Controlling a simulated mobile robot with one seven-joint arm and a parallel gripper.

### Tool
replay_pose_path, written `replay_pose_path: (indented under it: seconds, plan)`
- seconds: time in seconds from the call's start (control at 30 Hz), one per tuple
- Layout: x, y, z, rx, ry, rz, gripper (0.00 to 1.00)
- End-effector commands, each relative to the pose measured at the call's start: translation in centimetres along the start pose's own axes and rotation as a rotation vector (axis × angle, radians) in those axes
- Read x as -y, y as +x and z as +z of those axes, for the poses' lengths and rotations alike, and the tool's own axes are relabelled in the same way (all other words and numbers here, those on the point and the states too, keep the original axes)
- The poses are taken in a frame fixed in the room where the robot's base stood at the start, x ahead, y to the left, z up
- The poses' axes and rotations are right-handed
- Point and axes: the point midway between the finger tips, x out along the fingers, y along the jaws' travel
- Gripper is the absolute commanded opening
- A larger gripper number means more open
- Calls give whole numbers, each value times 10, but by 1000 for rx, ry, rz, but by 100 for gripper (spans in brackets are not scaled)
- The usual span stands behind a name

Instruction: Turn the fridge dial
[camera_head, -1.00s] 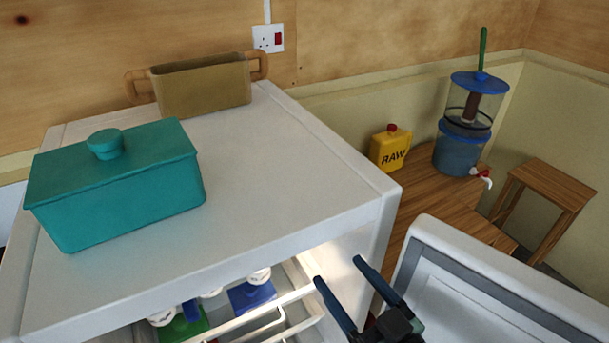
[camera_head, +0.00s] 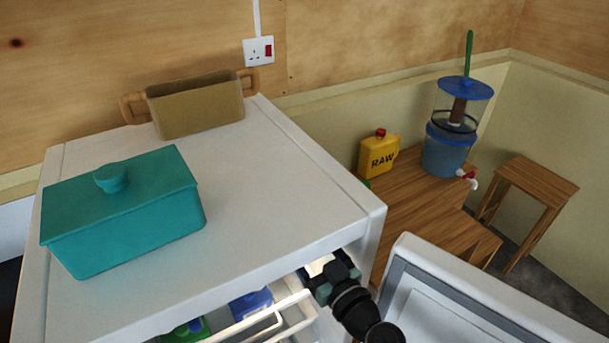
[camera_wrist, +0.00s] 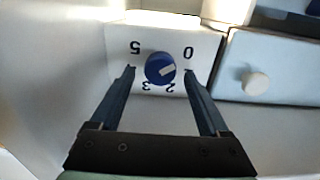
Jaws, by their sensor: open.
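The fridge dial (camera_wrist: 160,68) is a round blue knob with a pale pointer mark. It sits on a white panel (camera_wrist: 205,45) with numbers around it, upside down in the wrist view. My gripper (camera_wrist: 159,70) is open, with one dark finger on each side of the dial. I cannot tell whether the fingers touch it. In the head view, my wrist reaches into the open white fridge (camera_head: 300,190) under its top right edge; the fingers and the dial are hidden there.
The open fridge door (camera_head: 450,290) stands close on the right of my wrist. A white wire shelf (camera_head: 265,320) lies to the left inside. A teal lidded box (camera_head: 125,215) and a tan basket (camera_head: 198,108) stand on the fridge top. A pale box with a knob (camera_wrist: 265,70) is beside the dial panel.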

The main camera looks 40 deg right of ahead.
Motion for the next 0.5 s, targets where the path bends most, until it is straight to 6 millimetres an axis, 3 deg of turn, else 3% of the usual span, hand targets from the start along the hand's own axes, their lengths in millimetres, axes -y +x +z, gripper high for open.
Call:
replay_pose_path:
  seconds: [0.33, 0.37, 0.5]
  plan:
    - [0, 5, 0, 1, 1, 0, 79]
    - [0, 5, 0, 1, 1, 0, 77]
    - [0, 4, 0, 1, 1, 0, 52]
